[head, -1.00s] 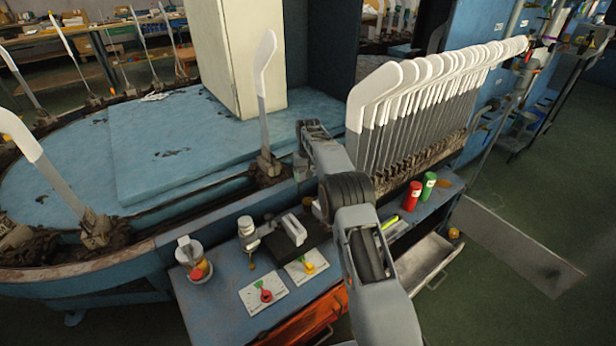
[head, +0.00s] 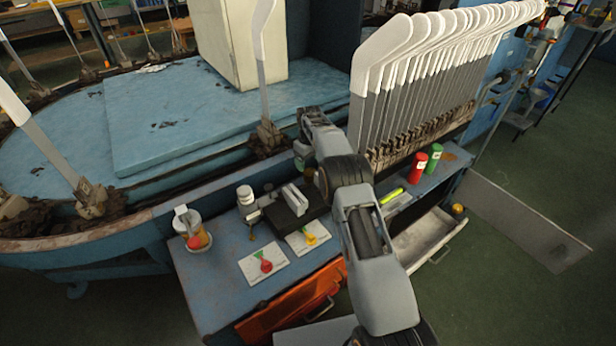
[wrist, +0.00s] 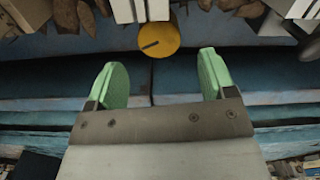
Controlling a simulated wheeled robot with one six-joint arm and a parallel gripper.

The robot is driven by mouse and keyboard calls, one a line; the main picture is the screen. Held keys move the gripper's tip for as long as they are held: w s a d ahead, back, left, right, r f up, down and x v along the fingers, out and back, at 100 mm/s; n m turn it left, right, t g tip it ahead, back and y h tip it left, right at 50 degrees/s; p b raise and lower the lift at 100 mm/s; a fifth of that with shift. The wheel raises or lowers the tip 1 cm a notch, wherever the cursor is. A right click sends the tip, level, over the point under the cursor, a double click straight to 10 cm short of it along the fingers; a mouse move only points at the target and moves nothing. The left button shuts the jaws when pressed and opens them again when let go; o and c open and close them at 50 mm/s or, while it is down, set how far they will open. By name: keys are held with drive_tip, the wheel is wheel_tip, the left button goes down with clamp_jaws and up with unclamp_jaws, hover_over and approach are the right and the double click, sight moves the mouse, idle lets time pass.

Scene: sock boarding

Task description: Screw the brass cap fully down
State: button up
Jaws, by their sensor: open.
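A round brass cap (wrist: 160,36) with a dark line across its face shows in the wrist view, at the top middle, just beyond my fingertips. My gripper (wrist: 162,80) is open, with its two green pads spread wide apart. The cap lies ahead of the gap between them, and no contact is visible. In the head view my arm covers the spot by the blue machine's edge, and I cannot make out the cap there. How far down the cap sits on its thread cannot be told.
White-topped boards (head: 440,60) stand in a row behind my arm. Another upright board (head: 264,80) stands to its left. The blue bench (head: 215,285) below holds a red bottle (head: 415,165), a green bottle (head: 434,158), a jar (head: 192,230) and cards. An open drawer (head: 430,240) juts out right.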

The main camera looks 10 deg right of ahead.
sight(309, 171)
drive_tip(key=shift+f+b, duration=0.7)
drive_tip(key=shift+f, duration=2.5)
drive_tip(key=shift+c, duration=0.4)
drive_tip(key=c, duration=0.8)
drive_tip(key=shift+r+m+p, duration=0.2)
drive_tip(key=shift+m+p, duration=0.35)
drive_tip(key=shift+m, duration=0.15)
drive_tip(key=shift+c, duration=0.2)
drive_tip(key=m, duration=0.3)
drive_tip(key=shift+d+f+p, duration=0.1)
drive_tip(key=shift+f+p, duration=0.05)
drive_tip(key=shift+p, duration=0.2)
drive_tip(key=o, duration=0.9)
